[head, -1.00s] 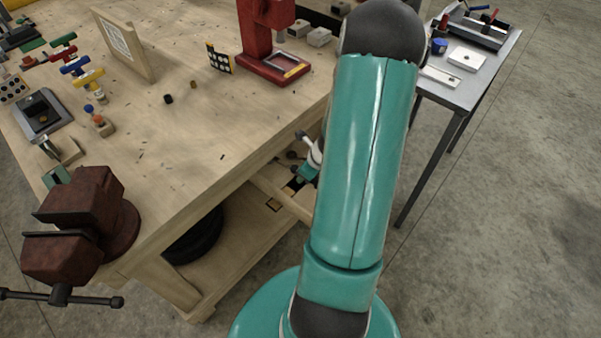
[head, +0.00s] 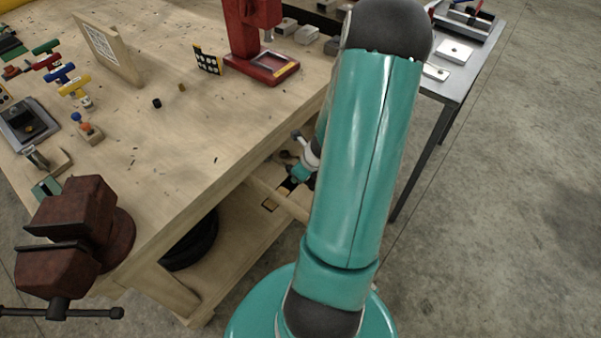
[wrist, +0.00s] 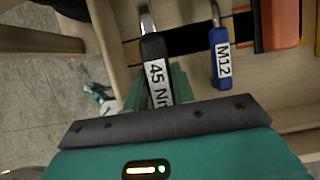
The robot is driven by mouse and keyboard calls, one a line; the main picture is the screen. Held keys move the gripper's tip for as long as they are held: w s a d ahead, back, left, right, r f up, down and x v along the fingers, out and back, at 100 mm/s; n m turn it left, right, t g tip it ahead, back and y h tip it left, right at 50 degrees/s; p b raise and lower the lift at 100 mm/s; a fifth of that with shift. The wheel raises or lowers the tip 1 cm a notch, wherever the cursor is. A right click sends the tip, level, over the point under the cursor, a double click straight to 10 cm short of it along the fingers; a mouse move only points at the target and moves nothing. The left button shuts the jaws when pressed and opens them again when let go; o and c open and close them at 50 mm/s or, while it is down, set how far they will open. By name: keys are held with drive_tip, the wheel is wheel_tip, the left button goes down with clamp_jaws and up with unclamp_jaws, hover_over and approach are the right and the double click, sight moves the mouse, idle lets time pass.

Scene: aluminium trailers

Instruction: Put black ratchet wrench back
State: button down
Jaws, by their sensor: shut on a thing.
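The black ratchet wrench shows in the wrist view as a black handle (wrist: 153,52) with a white label reading "45 Nm" and a metal shaft at its upper end. My gripper (wrist: 158,88) is shut on this handle, with teal fingers at its sides. The shaft's far end is out of view. In the head view, my gripper (head: 299,172) is low beside the workbench, near its lower shelf, partly hidden by my arm. The wrench cannot be made out there.
A dark strip (wrist: 186,40) runs behind the handles. The wooden workbench (head: 190,140) carries a red vise (head: 75,235) and a red press (head: 252,40).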

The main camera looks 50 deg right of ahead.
drive_tip(key=shift+s+r, duration=0.25)
drive_tip(key=shift+r, duration=0.05)
drive_tip(key=shift+s+f, duration=0.1)
drive_tip(key=shift+f, duration=3.65)
drive_tip(key=c, duration=1.1)
unclamp_jaws()
drive_tip(key=shift+r, duration=0.1)
